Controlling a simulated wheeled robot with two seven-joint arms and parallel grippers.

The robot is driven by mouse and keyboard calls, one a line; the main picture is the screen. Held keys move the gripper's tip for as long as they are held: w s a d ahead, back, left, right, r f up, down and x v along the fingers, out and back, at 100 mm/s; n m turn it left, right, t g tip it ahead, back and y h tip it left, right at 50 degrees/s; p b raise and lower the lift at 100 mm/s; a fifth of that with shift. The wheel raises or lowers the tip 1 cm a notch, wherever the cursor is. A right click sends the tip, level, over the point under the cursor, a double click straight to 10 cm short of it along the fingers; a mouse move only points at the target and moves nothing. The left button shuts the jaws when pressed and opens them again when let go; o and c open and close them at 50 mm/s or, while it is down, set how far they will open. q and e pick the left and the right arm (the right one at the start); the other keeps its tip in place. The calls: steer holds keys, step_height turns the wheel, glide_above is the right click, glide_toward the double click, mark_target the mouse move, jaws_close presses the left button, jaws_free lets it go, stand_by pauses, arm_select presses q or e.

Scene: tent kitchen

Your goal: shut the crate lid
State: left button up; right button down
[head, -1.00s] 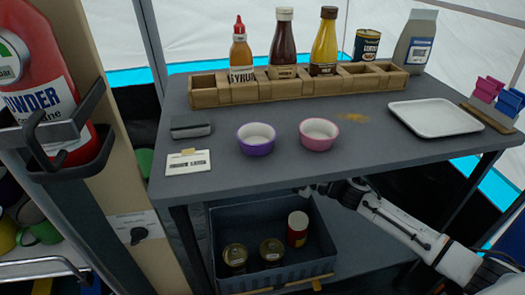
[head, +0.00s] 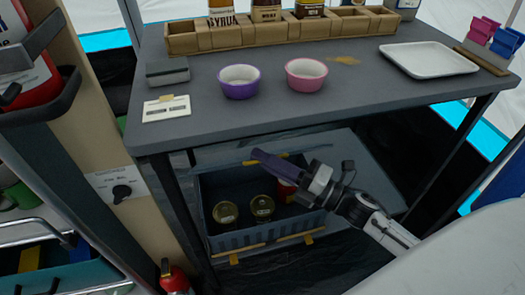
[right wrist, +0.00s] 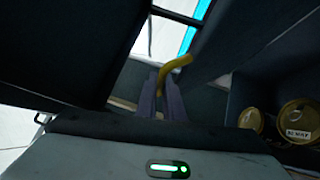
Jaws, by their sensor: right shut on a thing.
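The blue crate (head: 270,236) stands open on the shelf under the table, with two gold-topped cans (head: 262,206) and a red can (head: 285,190) inside. Its lid (head: 222,156) appears raised at the crate's back, mostly hidden under the tabletop. My right gripper (head: 258,154) reaches over the crate from the right, its purple fingers at the yellow strip along the back. In the right wrist view the fingers (right wrist: 165,92) are shut on a yellow handle (right wrist: 178,64); the crate (right wrist: 238,100) and its cans are at right. My left gripper is not in view.
The tabletop (head: 350,100) lies above the crate and close over my gripper. A purple bowl (head: 240,90), a pink bowl (head: 306,84) and a white tray (head: 428,66) stand on it. A table leg (head: 180,205) is left of the crate.

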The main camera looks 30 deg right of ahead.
stand_by(0.3)
steer(key=c, duration=2.2)
jaws_free()
steer(key=p+v, duration=0.1)
steer(key=v, duration=0.9)
steer(key=shift+s+d+f+p, duration=0.1)
steer(key=shift+s+f+p, duration=0.05)
steer(key=shift+p, duration=0.2)
